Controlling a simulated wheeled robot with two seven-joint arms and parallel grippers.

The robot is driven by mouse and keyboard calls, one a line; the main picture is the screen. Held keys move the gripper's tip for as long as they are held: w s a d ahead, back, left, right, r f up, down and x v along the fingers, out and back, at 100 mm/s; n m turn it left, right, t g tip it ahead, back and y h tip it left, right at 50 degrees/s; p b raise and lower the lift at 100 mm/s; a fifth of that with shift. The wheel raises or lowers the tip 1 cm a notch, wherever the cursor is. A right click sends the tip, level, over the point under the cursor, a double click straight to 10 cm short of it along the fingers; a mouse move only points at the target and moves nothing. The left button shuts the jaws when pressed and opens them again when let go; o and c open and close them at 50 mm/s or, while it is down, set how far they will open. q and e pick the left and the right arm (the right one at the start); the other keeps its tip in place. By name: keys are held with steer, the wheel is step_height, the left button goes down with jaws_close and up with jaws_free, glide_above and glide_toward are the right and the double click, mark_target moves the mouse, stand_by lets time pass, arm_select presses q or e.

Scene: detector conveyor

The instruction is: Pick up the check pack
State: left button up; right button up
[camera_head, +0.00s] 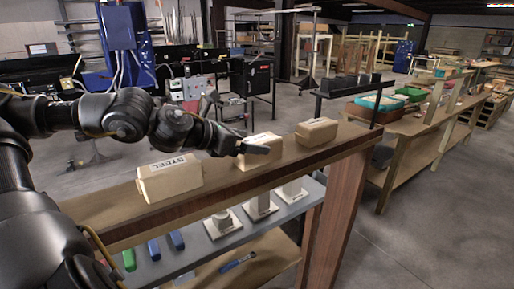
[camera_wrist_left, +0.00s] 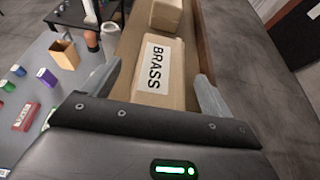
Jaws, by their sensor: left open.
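Three beige packs stand in a row on top of a wooden shelf. The left pack (camera_head: 170,180) is labelled STEEL. The middle pack (camera_head: 262,142) is partly hidden by my left gripper (camera_head: 246,147). The right pack (camera_head: 316,132) stands farther along. In the left wrist view a pack labelled BRASS (camera_wrist_left: 157,92) lies between the spread fingers of my left gripper (camera_wrist_left: 160,75), and another pack (camera_wrist_left: 164,14) is beyond it. The left gripper is open, with visible gaps beside the pack. I cannot tell which pack is the check pack. My right gripper is not in view.
Below the packs, a grey shelf (camera_head: 202,252) holds white-based items and blue and green pieces. A workbench with trays (camera_head: 378,102) stands at right, across open floor (camera_head: 440,235).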

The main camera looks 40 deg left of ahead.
mark_target(250, 142)
arm_select(q)
steer(key=shift+w+d+f, duration=0.1)
steer(key=shift+w+d, duration=0.05)
steer(key=shift+w, duration=0.1)
steer(key=c, duration=1.2)
steer(key=shift+c, duration=0.8)
steer(key=shift+r, duration=0.65)
step_height(250, 142, up, 17)
steer(key=b, duration=0.3)
